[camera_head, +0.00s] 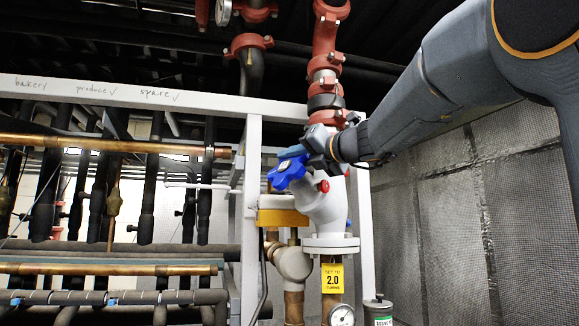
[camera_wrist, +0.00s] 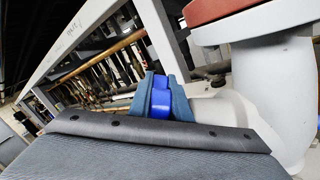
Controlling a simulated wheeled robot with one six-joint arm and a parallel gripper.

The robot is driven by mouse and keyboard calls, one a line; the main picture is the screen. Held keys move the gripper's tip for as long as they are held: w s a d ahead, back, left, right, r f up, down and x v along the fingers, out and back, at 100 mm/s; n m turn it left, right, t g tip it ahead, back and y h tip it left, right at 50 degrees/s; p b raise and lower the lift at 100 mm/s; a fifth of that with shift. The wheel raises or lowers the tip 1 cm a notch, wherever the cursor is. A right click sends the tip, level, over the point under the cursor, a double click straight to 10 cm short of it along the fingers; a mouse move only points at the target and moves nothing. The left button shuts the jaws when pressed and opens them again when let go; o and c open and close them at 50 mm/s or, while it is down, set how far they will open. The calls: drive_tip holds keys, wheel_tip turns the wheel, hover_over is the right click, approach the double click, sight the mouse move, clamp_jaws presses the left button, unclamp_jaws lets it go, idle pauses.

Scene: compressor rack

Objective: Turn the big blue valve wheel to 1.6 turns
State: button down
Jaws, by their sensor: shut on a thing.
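The blue valve wheel (camera_head: 289,171) sits on the upper left side of a white valve body (camera_head: 325,205), tilted toward the left. My gripper (camera_head: 306,153) is at the wheel's upper right edge. In the wrist view, the fingers of my gripper (camera_wrist: 161,92) are on both sides of a blue part of the wheel (camera_wrist: 160,104), shut on it. The rest of the wheel is hidden there behind my gripper's body.
A white frame post (camera_head: 251,190) stands just left of the valve. Red-jointed piping (camera_head: 326,60) rises above it. A yellow block (camera_head: 281,217), a gauge (camera_head: 342,315) and a dark canister (camera_head: 379,307) are close by. Copper and black pipes fill the left.

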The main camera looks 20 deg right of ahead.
sight(300, 158)
drive_tip(key=shift+f+b, duration=0.1)
drive_tip(key=shift+b, duration=0.45)
drive_tip(key=m+t+b, duration=0.1)
drive_tip(key=b, duration=0.3)
drive_tip(key=t+h+b, duration=0.1)
drive_tip(key=b, duration=0.3)
drive_tip(key=s+m+t+h+b, duration=0.1)
drive_tip(key=t+b, duration=0.1)
drive_tip(key=b, duration=0.2)
drive_tip(key=shift+s+d+m, duration=0.1)
drive_tip(key=shift+d+m, duration=0.2)
drive_tip(key=t+h+b, duration=0.1)
drive_tip(key=b, duration=0.2)
drive_tip(key=shift+s+d+m+b, duration=0.1)
drive_tip(key=shift+s+m+b, duration=0.05)
drive_tip(key=shift+m+b, duration=0.25)
drive_tip(key=m+t+h+b, duration=0.1)
drive_tip(key=m+h+b, duration=0.1)
drive_tip(key=b, duration=0.6)
drive_tip(key=s+m+t+h+b, duration=0.1)
drive_tip(key=h+b, duration=0.3)
drive_tip(key=b, duration=0.5)
drive_tip(key=m+t+h+b, duration=0.2)
drive_tip(key=m+h+b, duration=0.1)
drive_tip(key=b, duration=0.5)
drive_tip(key=shift+s+d+f+t, duration=0.2)
drive_tip(key=shift+s+d+t, duration=0.05)
drive_tip(key=shift+s+t, duration=0.1)
